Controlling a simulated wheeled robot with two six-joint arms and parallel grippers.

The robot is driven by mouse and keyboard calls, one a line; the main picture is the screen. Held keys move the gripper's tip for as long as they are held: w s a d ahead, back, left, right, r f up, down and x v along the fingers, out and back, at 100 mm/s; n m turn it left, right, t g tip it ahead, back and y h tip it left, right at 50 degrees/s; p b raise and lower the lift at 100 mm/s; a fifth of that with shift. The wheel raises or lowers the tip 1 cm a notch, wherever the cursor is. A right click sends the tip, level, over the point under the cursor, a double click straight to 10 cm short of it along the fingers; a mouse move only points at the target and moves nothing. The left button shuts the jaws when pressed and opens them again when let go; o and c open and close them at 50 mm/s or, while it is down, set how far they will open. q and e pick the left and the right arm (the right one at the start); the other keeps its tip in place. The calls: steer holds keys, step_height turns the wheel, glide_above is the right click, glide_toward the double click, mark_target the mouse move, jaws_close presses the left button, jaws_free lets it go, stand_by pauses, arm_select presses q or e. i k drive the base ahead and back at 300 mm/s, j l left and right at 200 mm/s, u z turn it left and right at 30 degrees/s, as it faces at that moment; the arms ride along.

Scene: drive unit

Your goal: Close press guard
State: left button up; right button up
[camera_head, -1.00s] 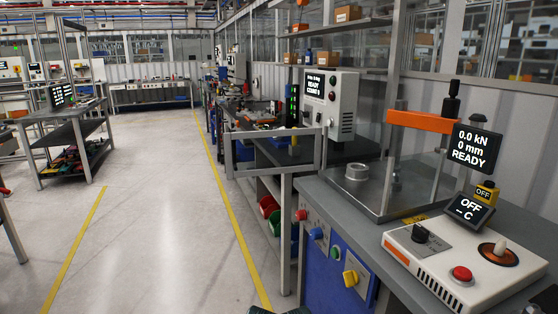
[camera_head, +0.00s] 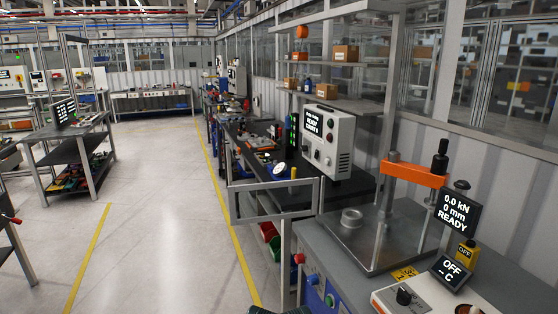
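The press (camera_head: 413,172), with an orange crossbar, metal posts and a dark top knob, stands on a metal base plate (camera_head: 375,249) on the grey bench at the right. A short round metal cup (camera_head: 351,219) sits on the plate. A grey rectangular frame (camera_head: 272,215) with a see-through middle stands out to the left of the press, at the bench's far left end. It looks like the guard, swung open, but its hinge is not clear. Neither of my grippers can be made out; only a dark sliver shows at the bottom edge.
A display (camera_head: 459,212) reads 0.0 kN, 0 mm, READY. A control box (camera_head: 385,299) is at the lower right. A white instrument (camera_head: 327,143) stands behind the frame. The aisle floor (camera_head: 165,220) at the left is clear.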

mark_target(232, 200)
steer(key=u, duration=0.9)
steer(key=i+u, duration=0.25)
steer(key=i, duration=3.7)
steer(key=i+j+z, duration=0.1)
steer(key=i+z, duration=0.25)
steer(key=z, duration=3.55)
steer(key=i+z, duration=0.1)
